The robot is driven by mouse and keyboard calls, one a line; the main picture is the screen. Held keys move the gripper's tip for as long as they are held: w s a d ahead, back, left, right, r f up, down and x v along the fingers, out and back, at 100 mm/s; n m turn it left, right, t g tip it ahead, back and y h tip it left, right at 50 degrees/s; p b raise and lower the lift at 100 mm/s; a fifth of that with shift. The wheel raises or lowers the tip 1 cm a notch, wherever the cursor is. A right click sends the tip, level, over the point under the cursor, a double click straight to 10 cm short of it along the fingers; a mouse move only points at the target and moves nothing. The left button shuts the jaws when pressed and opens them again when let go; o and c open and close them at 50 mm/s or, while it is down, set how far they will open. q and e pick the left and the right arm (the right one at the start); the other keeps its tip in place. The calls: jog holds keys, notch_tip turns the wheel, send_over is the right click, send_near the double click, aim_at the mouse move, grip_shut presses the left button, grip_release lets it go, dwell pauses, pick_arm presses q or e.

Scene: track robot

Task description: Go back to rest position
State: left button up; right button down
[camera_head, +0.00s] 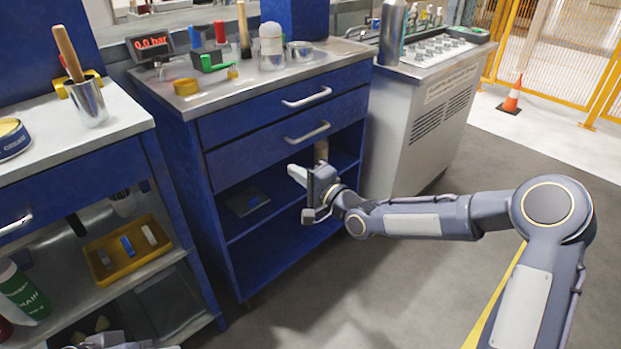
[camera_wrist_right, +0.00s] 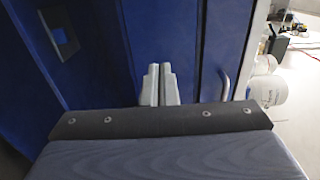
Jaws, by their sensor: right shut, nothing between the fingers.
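My right gripper (camera_head: 297,175) reaches in from the right, in front of the open shelf of the blue cabinet (camera_head: 232,262). Its fingers are together with nothing between them; in the right wrist view the shut fingers (camera_wrist_right: 160,86) stand side by side against blue cabinet panels. The right arm is stretched out to the left at about shelf height. A grey part that looks like my left arm or gripper (camera_head: 112,341) just shows at the bottom left edge; its fingers cannot be made out.
The blue cabinet's drawer handles (camera_head: 307,132) are close above the right gripper. A tan cylinder (camera_head: 321,151) stands behind it. A workbench with a yellow tray (camera_head: 124,268) is at left. A grey machine (camera_head: 425,125) stands behind the arm. Open floor (camera_head: 400,285) lies below the arm.

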jog(key=s+d+n+g+h, duration=0.55)
jog(key=s+d+h, duration=0.25)
jog(key=s+d, duration=1)
jog(key=s+f+n+g+y, duration=0.1)
jog(key=s+f+n+g, duration=0.15)
jog(key=s, duration=1.95)
notch_tip(320, 180, up, 32)
jog(key=p, duration=3.1)
jog(key=shift+w+a+f+n+g, duration=0.15)
jog(key=shift+w+a+n+g, duration=0.2)
jog(key=shift+w+n, duration=0.1)
